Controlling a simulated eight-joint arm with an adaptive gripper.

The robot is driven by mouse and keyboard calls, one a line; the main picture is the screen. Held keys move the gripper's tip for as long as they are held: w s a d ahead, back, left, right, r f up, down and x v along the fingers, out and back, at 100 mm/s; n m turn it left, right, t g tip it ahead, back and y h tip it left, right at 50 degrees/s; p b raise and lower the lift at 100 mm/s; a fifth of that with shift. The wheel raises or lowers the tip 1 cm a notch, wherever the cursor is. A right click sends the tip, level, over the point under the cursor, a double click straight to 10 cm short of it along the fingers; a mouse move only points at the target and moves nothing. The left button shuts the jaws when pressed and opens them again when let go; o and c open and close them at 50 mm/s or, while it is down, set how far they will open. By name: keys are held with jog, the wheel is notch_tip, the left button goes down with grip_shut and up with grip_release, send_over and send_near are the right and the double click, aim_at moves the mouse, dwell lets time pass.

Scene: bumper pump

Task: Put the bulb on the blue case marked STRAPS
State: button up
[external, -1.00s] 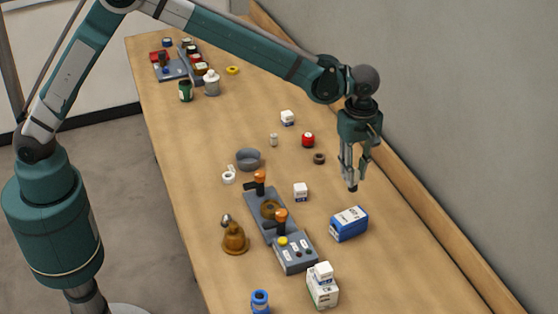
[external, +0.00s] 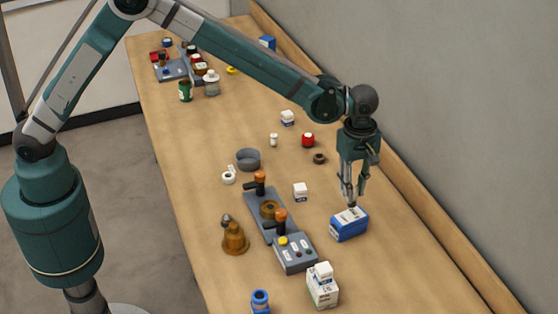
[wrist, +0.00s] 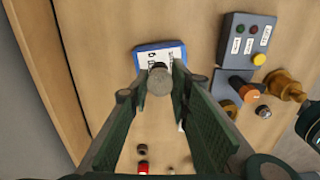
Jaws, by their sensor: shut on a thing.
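The blue case (external: 348,230) with a white label lies on the table at the right, below my gripper (external: 353,198). It also shows in the wrist view (wrist: 142,57), just beyond my fingertips; its lettering is too small to read surely. My gripper is shut on the bulb (wrist: 159,82), a small grey rounded piece with a dark end pinched between the fingertips. The bulb is over the near edge of the case in the wrist view. In the external view it is hardly visible at the fingertips, and I cannot tell whether it touches the case.
A wooden ledge (external: 425,222) and wall run along the right.

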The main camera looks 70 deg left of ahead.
jog(key=shift+f, duration=0.25)
jog(key=shift+f, duration=1.9)
jog(key=shift+f, duration=0.2)
jog(key=o, duration=0.8)
jog(key=shift+r, duration=0.15)
notch_tip(320, 180, up, 12)
jog(key=shift+r, duration=0.1)
